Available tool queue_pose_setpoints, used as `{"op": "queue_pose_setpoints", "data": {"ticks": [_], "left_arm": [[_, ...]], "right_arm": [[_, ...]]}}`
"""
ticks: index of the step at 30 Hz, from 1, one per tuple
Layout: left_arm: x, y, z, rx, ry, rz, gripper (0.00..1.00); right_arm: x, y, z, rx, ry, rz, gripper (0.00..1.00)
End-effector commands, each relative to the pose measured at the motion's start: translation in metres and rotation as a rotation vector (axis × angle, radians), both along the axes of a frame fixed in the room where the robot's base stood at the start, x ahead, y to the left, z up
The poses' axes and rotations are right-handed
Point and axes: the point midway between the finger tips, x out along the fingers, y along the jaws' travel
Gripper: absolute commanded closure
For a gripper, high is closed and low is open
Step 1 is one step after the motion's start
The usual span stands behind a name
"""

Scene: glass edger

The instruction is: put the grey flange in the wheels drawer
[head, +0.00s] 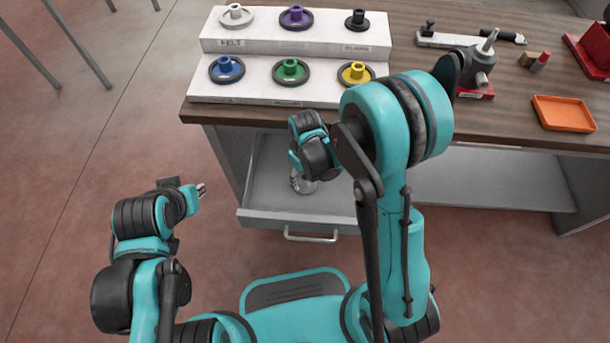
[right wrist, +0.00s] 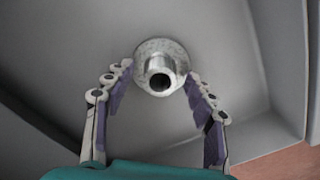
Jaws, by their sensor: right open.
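The drawer (head: 262,217) under the bench is pulled open, a light grey tray with a bar handle; no label shows on it. The grey flange (right wrist: 162,66), a metallic disc with a hollow hub, lies in the drawer in the right wrist view, hub towards the camera. My right gripper (head: 302,183) is low over the drawer. In the right wrist view its fingers (right wrist: 158,76) are apart on either side of the flange, not visibly clamped on it. My left gripper (head: 200,190) is left of the drawer, over the floor; its jaw opening is too small to judge.
On the bench, a stepped white rack (head: 212,45) holds several coloured wheels. A grinder-like tool (head: 482,65) and an orange tray (head: 563,113) are to the right. The drawer's side wall (right wrist: 275,50) stands right of the flange.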

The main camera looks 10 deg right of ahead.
Motion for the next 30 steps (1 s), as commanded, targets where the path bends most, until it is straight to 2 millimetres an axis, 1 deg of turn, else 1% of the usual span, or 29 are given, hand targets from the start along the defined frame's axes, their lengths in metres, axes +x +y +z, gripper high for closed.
{"op": "queue_pose_setpoints", "data": {"ticks": [2,5,8,15,18,21,26,29,30], "left_arm": [[0.0,0.0,0.001,0.0,0.0,0.0,0.81],[0.0,0.0,0.007,0.0,0.0,0.0,0.81],[0.0,0.0,0.016,0.0,0.0,0.0,0.81],[0.0,0.0,0.04,0.0,0.0,0.0,0.81],[0.0,0.0,0.047,0.0,0.0,0.0,0.81],[0.0,0.0,0.051,0.0,0.0,0.0,0.81],[0.0,0.0,0.053,0.0,0.0,0.0,0.81],[0.0,0.0,0.053,0.0,0.0,0.0,0.81],[0.0,0.0,0.053,0.0,0.0,0.0,0.81]], "right_arm": [[0.0,0.0,0.001,0.0,0.0,0.0,0.45],[0.0,0.0,0.01,0.0,0.0,0.0,0.45],[0.0,0.0,0.028,0.0,0.0,0.0,0.45],[0.0,0.0,0.083,0.0,0.0,0.0,0.45],[0.0,0.0,0.101,0.0,0.0,0.0,0.45],[0.0,0.0,0.114,0.0,0.0,0.0,0.45],[-0.001,-0.002,0.127,0.001,-0.008,-0.007,0.45],[-0.005,-0.007,0.143,0.009,-0.046,-0.04,0.45],[-0.009,-0.011,0.153,0.013,-0.07,-0.06,0.45]]}}
